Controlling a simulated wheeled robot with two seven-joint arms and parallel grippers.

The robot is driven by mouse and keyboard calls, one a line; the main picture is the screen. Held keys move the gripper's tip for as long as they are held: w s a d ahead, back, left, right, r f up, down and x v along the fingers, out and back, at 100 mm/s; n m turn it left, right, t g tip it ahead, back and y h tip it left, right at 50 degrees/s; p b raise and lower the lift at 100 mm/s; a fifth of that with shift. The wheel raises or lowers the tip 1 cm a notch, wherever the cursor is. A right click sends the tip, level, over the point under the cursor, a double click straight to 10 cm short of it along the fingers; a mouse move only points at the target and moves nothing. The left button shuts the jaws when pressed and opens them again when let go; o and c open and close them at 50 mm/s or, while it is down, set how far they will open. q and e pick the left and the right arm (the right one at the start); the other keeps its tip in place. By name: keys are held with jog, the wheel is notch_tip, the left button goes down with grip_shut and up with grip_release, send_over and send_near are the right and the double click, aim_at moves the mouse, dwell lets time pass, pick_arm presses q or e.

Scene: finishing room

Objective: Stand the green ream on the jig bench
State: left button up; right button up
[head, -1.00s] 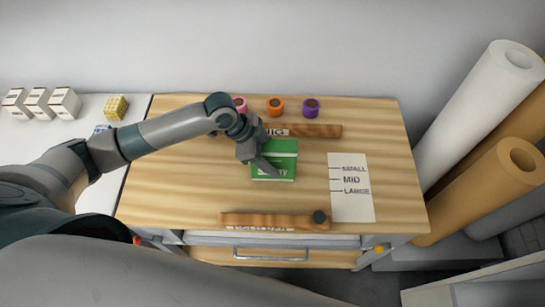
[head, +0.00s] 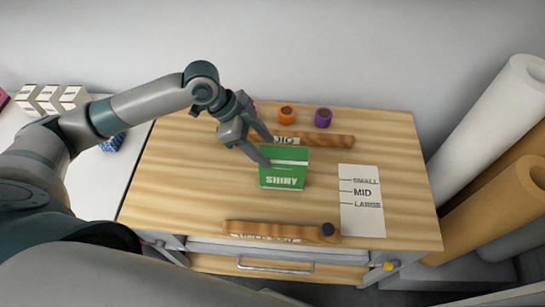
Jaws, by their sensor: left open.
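The green ream (head: 285,168), with a white band and the word SHINY on its front, stands on the wooden jig bench (head: 185,190), near the bench's middle. My left gripper (head: 268,150) is open just above and to the left of the ream. Its fingers overlap the ream's upper left edge in the picture, and it holds nothing. Whether a finger touches the ream I cannot tell. My right gripper is not in view.
A wooden jig bar (head: 335,141) lies behind the ream, and a hold bar (head: 280,232) lies at the front edge. A white size card (head: 361,200) is to the right. Orange (head: 286,115) and purple rolls (head: 323,118) stand at the back. Large paper rolls (head: 490,130) lean at far right.

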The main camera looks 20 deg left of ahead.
pick_arm(q)
jog(key=shift+v, duration=1.05)
